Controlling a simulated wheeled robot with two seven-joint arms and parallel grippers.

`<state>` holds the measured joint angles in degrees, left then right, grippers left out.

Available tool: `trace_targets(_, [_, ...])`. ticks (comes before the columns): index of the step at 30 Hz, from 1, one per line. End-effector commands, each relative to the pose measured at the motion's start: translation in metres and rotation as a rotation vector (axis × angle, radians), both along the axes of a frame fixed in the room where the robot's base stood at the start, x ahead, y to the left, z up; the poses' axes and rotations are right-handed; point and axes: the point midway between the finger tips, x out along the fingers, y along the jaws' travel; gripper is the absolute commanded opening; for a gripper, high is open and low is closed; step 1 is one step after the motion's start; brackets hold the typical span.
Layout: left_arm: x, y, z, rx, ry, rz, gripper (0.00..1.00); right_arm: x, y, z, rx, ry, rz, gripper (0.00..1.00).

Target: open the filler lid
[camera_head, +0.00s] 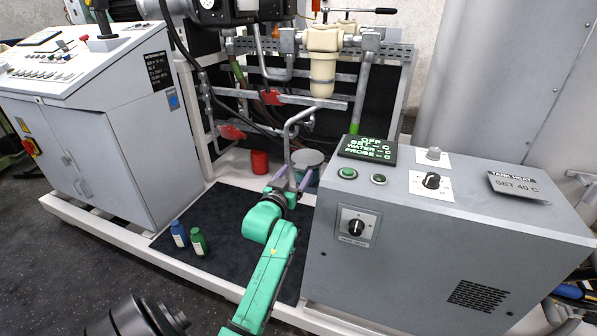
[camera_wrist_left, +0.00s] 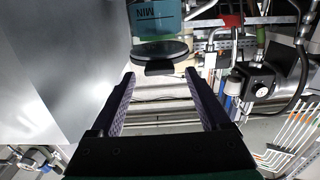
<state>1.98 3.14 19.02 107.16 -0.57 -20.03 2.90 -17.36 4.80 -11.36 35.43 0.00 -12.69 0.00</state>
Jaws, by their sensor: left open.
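The lid looks like a grey round disc (camera_head: 309,158) behind the tips of my left gripper in the head view, partly hidden by a bent pipe. In the left wrist view a dark round lid (camera_wrist_left: 160,48) with a small tab on its near edge lies just beyond the fingertips. My left gripper (camera_head: 291,180) is open, with its fingers on either side of a gap. In the left wrist view the gripper (camera_wrist_left: 160,76) has nothing between its fingers, and the lid's tab is in line with the gap, apart from both fingers. My right gripper is not in view.
A grey heater cabinet (camera_head: 420,235) stands close on the right of my left arm. A bent metal pipe (camera_head: 287,135) rises near the gripper.

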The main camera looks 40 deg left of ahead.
Motion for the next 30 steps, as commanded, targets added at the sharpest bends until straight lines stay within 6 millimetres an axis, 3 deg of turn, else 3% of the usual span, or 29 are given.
trace_targets(4, [0.019,0.006,0.000,0.000,-0.001,0.000,0.80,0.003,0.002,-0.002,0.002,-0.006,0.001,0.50])
trace_targets(12, [0.022,0.007,-0.001,0.001,0.001,-0.001,0.80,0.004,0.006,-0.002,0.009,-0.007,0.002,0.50])
trace_targets(14, [0.022,0.007,-0.001,0.001,0.001,-0.001,0.61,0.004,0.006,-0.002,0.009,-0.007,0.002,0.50])
trace_targets(18, [0.022,0.007,-0.001,0.001,0.001,-0.001,0.07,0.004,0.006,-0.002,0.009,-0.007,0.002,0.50])
trace_targets(19, [0.022,0.007,-0.001,0.001,0.001,-0.001,0.00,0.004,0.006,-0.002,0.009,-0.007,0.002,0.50])
trace_targets(30, [0.021,0.007,-0.001,0.001,0.001,-0.001,0.00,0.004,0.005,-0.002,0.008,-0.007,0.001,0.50])
